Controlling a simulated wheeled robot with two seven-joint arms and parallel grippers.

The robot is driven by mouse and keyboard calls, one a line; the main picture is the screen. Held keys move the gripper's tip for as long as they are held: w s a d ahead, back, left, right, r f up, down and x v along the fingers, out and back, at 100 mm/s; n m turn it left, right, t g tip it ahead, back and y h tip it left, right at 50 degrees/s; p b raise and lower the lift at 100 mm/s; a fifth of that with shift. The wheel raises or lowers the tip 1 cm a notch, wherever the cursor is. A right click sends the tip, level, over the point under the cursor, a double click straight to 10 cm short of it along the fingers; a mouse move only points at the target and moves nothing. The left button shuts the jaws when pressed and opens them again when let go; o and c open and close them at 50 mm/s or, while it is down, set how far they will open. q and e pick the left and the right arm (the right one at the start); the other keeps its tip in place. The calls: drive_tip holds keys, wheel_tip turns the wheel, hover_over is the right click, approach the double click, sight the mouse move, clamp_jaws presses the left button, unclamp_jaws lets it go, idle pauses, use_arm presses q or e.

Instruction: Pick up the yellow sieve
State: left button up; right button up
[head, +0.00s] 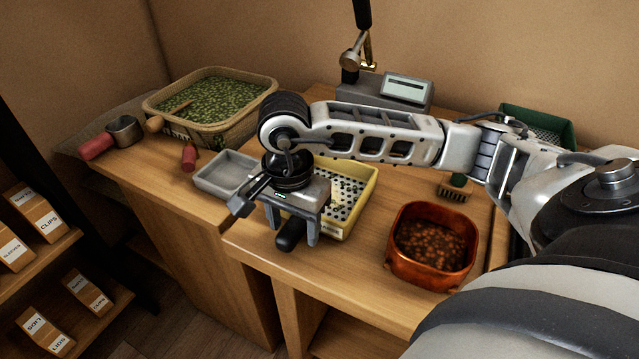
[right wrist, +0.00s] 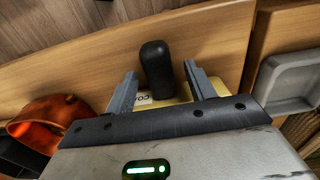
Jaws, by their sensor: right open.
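The yellow sieve (head: 365,187) lies on the wooden table, a shallow yellow box with a perforated pale bottom. Its black handle (head: 288,236) points toward the table's front edge. My right gripper (head: 294,228) is open above the handle, with one finger on each side of it. In the right wrist view, the black handle (right wrist: 157,65) stands between the two spread grey fingers of the gripper (right wrist: 160,73), with a gap on both sides. My gripper and forearm hide part of the sieve. My left gripper is not in view.
A grey tray (head: 215,182) lies just left of the sieve. An orange-brown bowl (head: 400,262) of brown pieces stands to its right, near a brush (head: 455,190). A wicker basket (head: 265,92), scale (head: 405,90) and green bin (head: 565,132) stand farther back.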

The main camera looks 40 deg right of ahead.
drive_tip(key=shift+f, duration=0.4)
clamp_jaws()
drive_tip(key=shift+r, duration=0.1)
drive_tip(key=shift+w+r, duration=0.1)
drive_tip(key=shift+r, duration=0.35)
drive_tip(key=r, duration=0.3)
drive_tip(key=shift+s+a+b, duration=0.25)
drive_tip(key=shift+b, duration=0.15)
drive_tip(key=s+a+r, duration=0.9)
drive_tip(key=s, duration=0.1)
